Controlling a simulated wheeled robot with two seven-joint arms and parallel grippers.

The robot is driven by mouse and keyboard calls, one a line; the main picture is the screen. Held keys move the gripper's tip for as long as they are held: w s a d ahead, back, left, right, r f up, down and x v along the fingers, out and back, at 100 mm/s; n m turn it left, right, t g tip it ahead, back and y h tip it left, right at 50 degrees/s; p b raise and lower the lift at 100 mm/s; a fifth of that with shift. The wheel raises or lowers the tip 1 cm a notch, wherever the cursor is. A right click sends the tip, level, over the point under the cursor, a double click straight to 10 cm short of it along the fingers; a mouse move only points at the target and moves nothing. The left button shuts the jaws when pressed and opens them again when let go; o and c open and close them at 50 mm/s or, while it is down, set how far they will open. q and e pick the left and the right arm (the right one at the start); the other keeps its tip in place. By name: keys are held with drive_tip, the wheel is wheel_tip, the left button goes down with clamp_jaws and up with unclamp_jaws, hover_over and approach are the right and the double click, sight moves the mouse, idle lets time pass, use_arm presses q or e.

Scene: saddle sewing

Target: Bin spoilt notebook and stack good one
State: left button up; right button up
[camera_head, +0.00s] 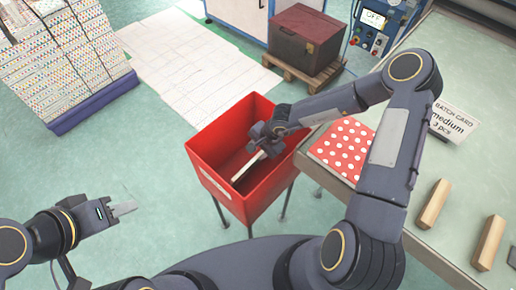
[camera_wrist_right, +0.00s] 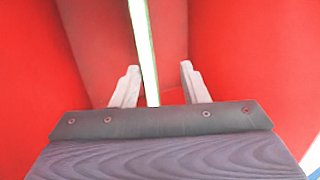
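My right gripper (camera_head: 258,150) reaches down into the red bin (camera_head: 210,150). In the right wrist view its two pale fingers (camera_wrist_right: 160,85) stand apart, with red bin walls around them. A thin white and green strip (camera_wrist_right: 143,40), which looks like a notebook seen edge-on, runs between the fingers with gaps to both. In the head view a narrow white strip (camera_head: 246,168) shows below the gripper inside the bin. A red notebook with white dots (camera_head: 345,148) lies at the table's left corner, beside my right arm. My left gripper (camera_head: 124,209) is over bare floor; its finger gap is unclear.
The green table (camera_head: 455,195) holds a batch card (camera_head: 452,122) reading "medium 3 pcs" and wooden blocks (camera_head: 433,204). A stack of patterned sheets (camera_head: 65,65) stands back left. A dark red box (camera_head: 306,38) sits on a pallet behind the bin. Floor left of the bin is clear.

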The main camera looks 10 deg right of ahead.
idle(0.3)
wheel_tip(320, 180, up, 6)
drive_tip(key=p, duration=0.7)
drive_tip(key=shift+f, duration=0.25)
wheel_tip(320, 180, up, 13)
drive_tip(key=p, duration=0.1)
drive_tip(key=shift+f+p, duration=0.2)
drive_tip(key=shift+p, duration=0.15)
idle(0.5)
idle(0.4)
